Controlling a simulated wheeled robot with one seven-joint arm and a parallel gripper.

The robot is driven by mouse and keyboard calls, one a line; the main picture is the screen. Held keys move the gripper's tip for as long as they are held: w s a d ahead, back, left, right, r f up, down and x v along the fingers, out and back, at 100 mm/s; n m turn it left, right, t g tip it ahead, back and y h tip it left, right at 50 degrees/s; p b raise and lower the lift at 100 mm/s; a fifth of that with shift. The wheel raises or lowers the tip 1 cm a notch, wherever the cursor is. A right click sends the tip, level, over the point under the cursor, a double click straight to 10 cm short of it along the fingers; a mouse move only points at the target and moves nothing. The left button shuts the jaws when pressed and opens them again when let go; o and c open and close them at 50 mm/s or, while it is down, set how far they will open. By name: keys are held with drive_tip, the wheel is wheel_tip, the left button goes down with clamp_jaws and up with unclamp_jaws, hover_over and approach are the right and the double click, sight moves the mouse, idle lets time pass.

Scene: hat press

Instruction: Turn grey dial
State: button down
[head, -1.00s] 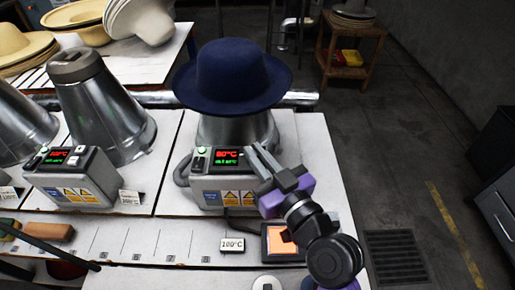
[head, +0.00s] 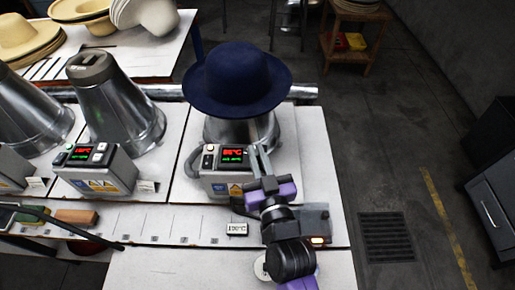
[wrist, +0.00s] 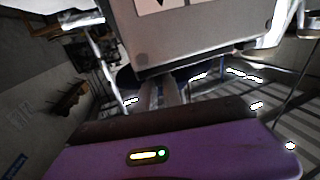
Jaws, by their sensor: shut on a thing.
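A grey control box (head: 220,178) stands in front of the metal cone under the navy hat, with a lit red and green display (head: 234,156). The red readout shows a temperature, too blurred to read surely. My gripper (head: 261,161) is at the right end of the box's front, shut, with the grey dial between its fingers. The dial itself is hidden by the fingers. In the wrist view, the finger ends (wrist: 164,94) reach under the pale edge of the box (wrist: 195,45).
A navy hat (head: 238,75) sits on the cone just above the box. A second control box (head: 98,170) and cone (head: 115,105) stand to the left. A small 100°C card (head: 237,229) lies in front. Open floor lies to the right.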

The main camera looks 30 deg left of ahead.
idle(0.4)
drive_tip(key=c, duration=1.5)
unclamp_jaws()
drive_tip(key=b+v, duration=0.2)
drive_tip(key=v, duration=0.6)
drive_tip(key=shift+b, duration=0.3)
